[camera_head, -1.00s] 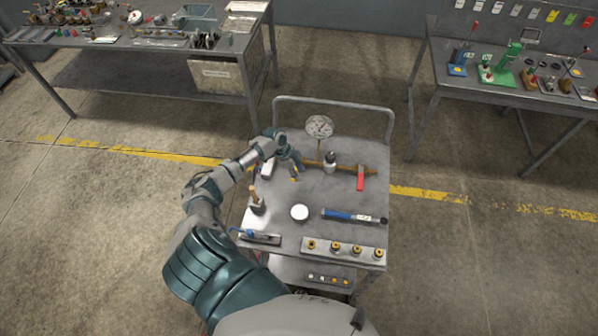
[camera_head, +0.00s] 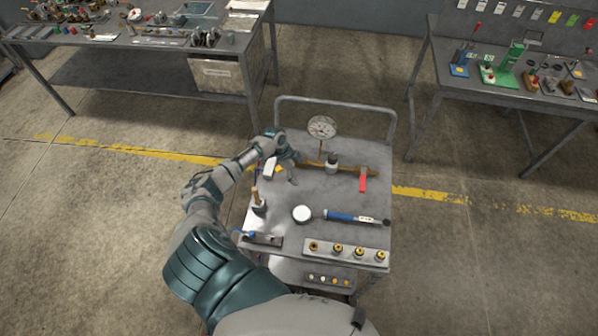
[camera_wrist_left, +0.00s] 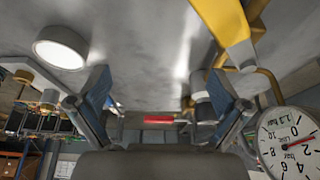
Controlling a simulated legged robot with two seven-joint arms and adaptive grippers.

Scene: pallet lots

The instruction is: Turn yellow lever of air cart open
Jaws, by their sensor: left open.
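The air cart (camera_head: 345,205) stands in front of me with a brass pipe (camera_head: 345,168) along its top. The yellow lever (camera_head: 278,168) is at the pipe's left end, partly hidden by my left gripper (camera_head: 284,174). In the left wrist view the yellow lever (camera_wrist_left: 222,20) is large at the upper right. It lies outside the space between the two blue-padded fingertips of my left gripper (camera_wrist_left: 160,92). The fingers are spread and empty. I cannot tell whether a finger touches the lever. My right gripper is not in view.
A pressure gauge (camera_head: 321,127) rises from the pipe, close to the right finger in the wrist view. A red lever (camera_head: 363,180) is farther right. A round white-topped item (camera_head: 302,214), a blue-handled tool (camera_head: 345,216) and a fitting strip (camera_head: 345,251) occupy the cart top.

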